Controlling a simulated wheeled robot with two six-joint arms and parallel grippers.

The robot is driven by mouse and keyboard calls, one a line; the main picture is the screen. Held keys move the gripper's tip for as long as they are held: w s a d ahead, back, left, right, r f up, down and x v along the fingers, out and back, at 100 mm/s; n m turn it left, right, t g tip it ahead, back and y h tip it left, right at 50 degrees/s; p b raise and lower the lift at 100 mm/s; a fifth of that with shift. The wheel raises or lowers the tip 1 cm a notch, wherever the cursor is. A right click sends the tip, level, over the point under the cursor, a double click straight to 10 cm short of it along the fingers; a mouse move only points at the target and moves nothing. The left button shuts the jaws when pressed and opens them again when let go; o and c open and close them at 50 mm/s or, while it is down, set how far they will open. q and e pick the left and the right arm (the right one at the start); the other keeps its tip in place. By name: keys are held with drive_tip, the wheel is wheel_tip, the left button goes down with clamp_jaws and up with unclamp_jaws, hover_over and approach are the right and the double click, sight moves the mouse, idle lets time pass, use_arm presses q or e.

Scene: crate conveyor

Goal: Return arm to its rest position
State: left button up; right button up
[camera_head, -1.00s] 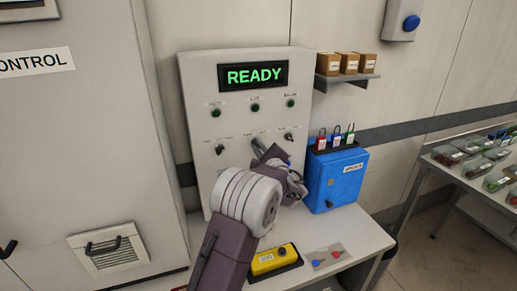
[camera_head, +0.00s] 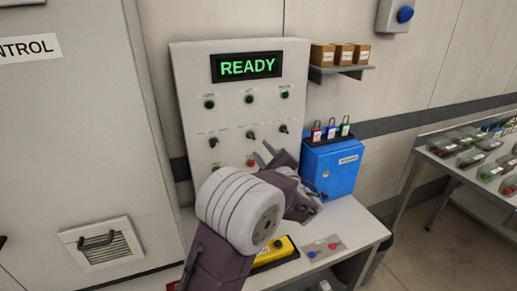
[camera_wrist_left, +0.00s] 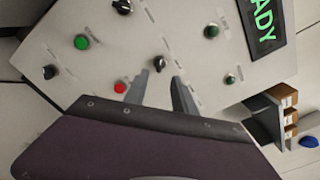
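My left gripper (camera_head: 266,154) is in front of the lower part of the grey control panel (camera_head: 188,84), whose screen (camera_head: 246,67) reads READY in green. In the left wrist view the two fingers (camera_wrist_left: 160,90) stand apart with nothing between them. A black knob (camera_wrist_left: 160,64) shows just beyond the fingertips, apart from them as far as I can tell. A red button (camera_wrist_left: 119,87) is beside the left finger. The panel has a row of green lights and a row of black knobs. My right gripper is in neither view.
A blue lock box (camera_head: 333,169) with padlocks (camera_head: 331,131) on top stands right of my left arm. A yellow control box (camera_head: 284,248) and a plate with red and blue parts (camera_head: 323,247) lie on the bench. A shelf (camera_head: 340,70) holds small boxes.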

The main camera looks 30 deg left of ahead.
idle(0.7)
use_arm(q)
wheel_tip(320, 180, up, 5)
drive_tip(key=s+a+n+p, duration=0.1)
drive_tip(key=s+a+p, duration=0.1)
drive_tip(key=a+p, duration=0.15)
drive_tip(key=s+a+f+n+g+h+p, duration=0.1)
drive_tip(key=s+a+f+n+g, duration=0.15)
drive_tip(key=s, duration=0.25)
drive_tip(key=s+a+f+n+g+p, duration=0.1)
drive_tip(key=s+f+n+g+p, duration=0.15)
drive_tip(key=s+g, duration=0.2)
drive_tip(key=s+d+f+n+g+h, duration=0.3)
drive_tip(key=s+d+f+g+h, duration=0.15)
drive_tip(key=s+f, duration=0.55)
drive_tip(key=s+d+f+n+h, duration=0.2)
drive_tip(key=d+f+n+h, duration=0.1)
drive_tip(key=d, duration=0.4)
drive_tip(key=s+d+f+n+t+h+p, duration=0.1)
drive_tip(key=d+f+n+h, duration=0.3)
drive_tip(key=d, duration=0.4)
drive_tip(key=shift+s+d+n+h, duration=0.2)
drive_tip(key=shift+s+n+h, duration=0.4)
drive_tip(key=shift+s+h, duration=0.25)
